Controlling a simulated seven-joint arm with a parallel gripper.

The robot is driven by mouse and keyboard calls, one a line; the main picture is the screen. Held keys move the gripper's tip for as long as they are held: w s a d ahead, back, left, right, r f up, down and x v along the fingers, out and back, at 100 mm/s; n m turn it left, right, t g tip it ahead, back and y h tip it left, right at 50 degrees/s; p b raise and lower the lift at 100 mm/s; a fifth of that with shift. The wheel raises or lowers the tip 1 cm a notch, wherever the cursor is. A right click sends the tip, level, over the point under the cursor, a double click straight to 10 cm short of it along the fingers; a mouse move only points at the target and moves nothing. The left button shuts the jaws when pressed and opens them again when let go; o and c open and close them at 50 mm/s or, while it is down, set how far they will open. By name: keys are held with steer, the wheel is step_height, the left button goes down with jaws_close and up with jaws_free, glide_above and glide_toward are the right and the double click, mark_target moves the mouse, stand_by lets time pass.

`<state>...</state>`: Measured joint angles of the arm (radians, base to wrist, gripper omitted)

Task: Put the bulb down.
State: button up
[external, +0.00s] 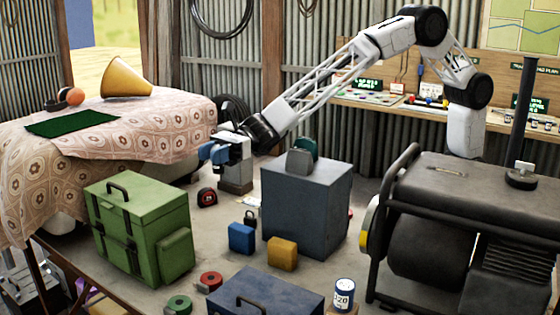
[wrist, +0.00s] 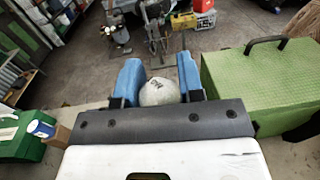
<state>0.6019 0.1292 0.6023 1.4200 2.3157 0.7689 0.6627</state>
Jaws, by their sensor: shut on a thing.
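My gripper (external: 208,153) is at the left end of my outstretched arm, raised above the table behind the green toolbox. In the wrist view its two blue fingers (wrist: 160,82) are shut on a rounded, pale grey bulb (wrist: 159,92) with a dark mark on it. The bulb's lower part is hidden behind the gripper body. In the external view I cannot make out the bulb at the fingers.
A green toolbox (external: 142,228) stands front left. A generator (external: 455,225) stands right. A cloth-covered surface (external: 150,165) lies left.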

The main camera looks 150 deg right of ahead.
steer(key=w+a+r, duration=0.2)
steer(key=a+r, duration=0.5)
steer(key=a, duration=0.5)
steer(key=w+a+r, duration=0.2)
steer(key=a+r, duration=0.4)
steer(key=a, duration=0.6)
steer(key=s+a+r, duration=0.2)
steer(key=a, duration=0.6)
steer(key=s+a+r, duration=0.2)
steer(key=a+r, duration=0.1)
steer(key=a, duration=0.6)
steer(key=s+a+r+y, duration=0.1)
steer(key=s+a+r, duration=0.1)
steer(key=a, duration=0.6)
steer(key=shift+s+a+r+n, duration=0.25)
steer(key=shift+s+r+n, duration=0.15)
steer(key=shift+r, duration=0.35)
steer(key=shift+s, duration=0.1)
steer(key=s+a+f+n+y, duration=0.1)
steer(key=s+f, duration=0.5)
steer(key=s, duration=1.2)
steer(key=s+a+f+n+g+y, duration=0.1)
steer(key=s+f+n+y, duration=0.2)
steer(key=s, duration=1.6)
step_height(320, 180, down, 3)
steer(key=y, duration=0.3)
steer(key=shift+s+r, duration=0.15)
steer(key=shift+s, duration=0.1)
